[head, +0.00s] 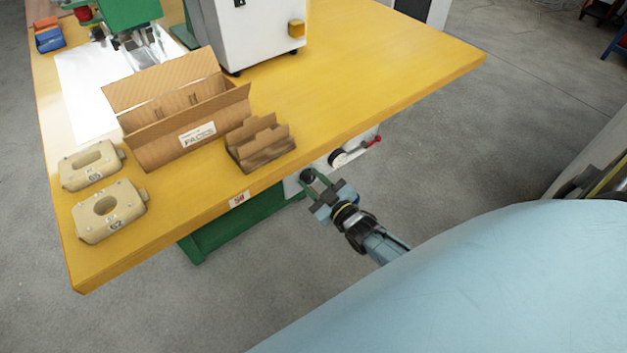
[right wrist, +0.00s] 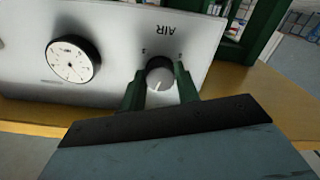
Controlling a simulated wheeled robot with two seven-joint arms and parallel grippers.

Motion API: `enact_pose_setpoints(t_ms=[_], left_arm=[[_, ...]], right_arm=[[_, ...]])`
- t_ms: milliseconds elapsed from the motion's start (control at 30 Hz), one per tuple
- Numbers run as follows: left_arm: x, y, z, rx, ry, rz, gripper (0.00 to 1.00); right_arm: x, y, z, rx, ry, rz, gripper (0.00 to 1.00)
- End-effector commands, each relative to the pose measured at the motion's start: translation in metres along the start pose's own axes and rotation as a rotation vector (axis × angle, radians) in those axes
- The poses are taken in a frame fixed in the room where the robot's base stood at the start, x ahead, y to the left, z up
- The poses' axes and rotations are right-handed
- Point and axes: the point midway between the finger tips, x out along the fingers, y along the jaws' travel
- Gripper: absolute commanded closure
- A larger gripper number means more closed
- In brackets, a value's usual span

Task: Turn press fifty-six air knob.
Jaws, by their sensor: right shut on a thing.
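The air knob (right wrist: 159,79) is a round dark knob with a grey face and a white pointer line, on a light grey panel (right wrist: 115,30) marked AIR; the lettering appears upside down in the right wrist view. My right gripper (right wrist: 160,88) has its two green fingers on either side of the knob and is shut on it. In the head view my right gripper (head: 313,184) reaches the panel under the table's front edge, and the knob (head: 307,175) is partly hidden by it. My left gripper is not in view.
A white dial gauge (right wrist: 73,61) sits beside the knob. A red-handled valve (head: 372,140) is further right. The yellow table (head: 400,60) overhangs the panel, with a red-numbered label (head: 239,199) on its edge. A cardboard box (head: 165,150) and two beige parts (head: 128,225) lie on top.

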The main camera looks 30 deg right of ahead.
Motion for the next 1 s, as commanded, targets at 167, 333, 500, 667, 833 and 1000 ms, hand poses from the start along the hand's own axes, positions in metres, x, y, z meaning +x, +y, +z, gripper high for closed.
enact_pose_setpoints(t_ms=[167, 333, 500, 667, 833, 1000], left_arm=[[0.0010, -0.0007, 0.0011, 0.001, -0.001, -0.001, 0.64], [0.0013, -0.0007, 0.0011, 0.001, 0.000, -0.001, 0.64], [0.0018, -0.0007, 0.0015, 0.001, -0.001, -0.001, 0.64], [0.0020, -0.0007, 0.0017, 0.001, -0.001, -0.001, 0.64], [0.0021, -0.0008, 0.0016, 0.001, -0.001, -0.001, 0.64], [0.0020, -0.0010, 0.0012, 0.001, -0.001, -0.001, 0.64]], right_arm=[[0.0000, -0.0001, 0.0001, 0.031, 0.000, -0.001, 0.91], [-0.0001, -0.0002, 0.0003, 0.040, -0.001, -0.001, 0.91], [-0.0001, -0.0001, 0.0003, 0.039, -0.001, -0.001, 0.91], [-0.0001, -0.0002, 0.0003, 0.039, -0.001, -0.001, 0.60], [-0.0001, -0.0001, 0.0002, 0.038, 0.000, -0.001, 0.47], [-0.0002, -0.0001, 0.0002, 0.038, 0.000, 0.000, 0.47]])
